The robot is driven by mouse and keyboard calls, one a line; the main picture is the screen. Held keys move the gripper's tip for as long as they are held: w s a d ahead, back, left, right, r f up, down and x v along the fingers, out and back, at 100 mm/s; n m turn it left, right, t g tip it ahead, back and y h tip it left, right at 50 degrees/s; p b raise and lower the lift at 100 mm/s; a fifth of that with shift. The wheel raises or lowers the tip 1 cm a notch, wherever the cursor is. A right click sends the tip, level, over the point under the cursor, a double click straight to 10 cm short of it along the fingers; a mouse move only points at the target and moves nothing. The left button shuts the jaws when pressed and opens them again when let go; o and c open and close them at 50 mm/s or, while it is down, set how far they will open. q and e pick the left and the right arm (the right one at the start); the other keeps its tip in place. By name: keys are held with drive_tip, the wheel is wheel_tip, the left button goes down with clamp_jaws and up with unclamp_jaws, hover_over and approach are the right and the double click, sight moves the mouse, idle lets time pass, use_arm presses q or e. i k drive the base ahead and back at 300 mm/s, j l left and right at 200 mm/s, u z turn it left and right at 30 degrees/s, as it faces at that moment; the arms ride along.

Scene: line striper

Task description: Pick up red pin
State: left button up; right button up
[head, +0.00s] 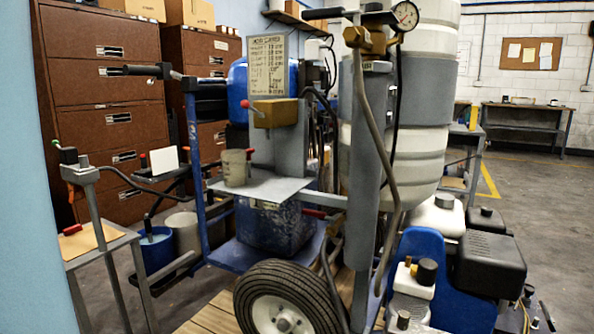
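Several small red parts show, and I cannot tell for certain which one is the red pin. One small red piece (72,230) lies on a tan sheet on the small grey stand (130,238) at the left. A red-tipped lever (245,104) sticks out of the brass block (275,113) on the line striper. Another red piece (250,153) shows at the grey cup (236,168) on the striper's shelf. A red handle (313,212) sits below that shelf. Neither of my grippers shows in this view.
The line striper (372,150) fills the middle, with its tyre (285,300) in front. A blue bucket (157,252) stands on the floor at the left, before brown cabinets (105,75). A blue wall edge (28,200) borders the left. Open floor (540,200) lies at the right.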

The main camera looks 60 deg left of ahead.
sight(251, 150)
drive_tip(key=u, duration=2.05)
drive_tip(key=i+j, duration=0.1)
drive_tip(key=j, duration=0.35)
drive_tip(key=i, duration=0.05)
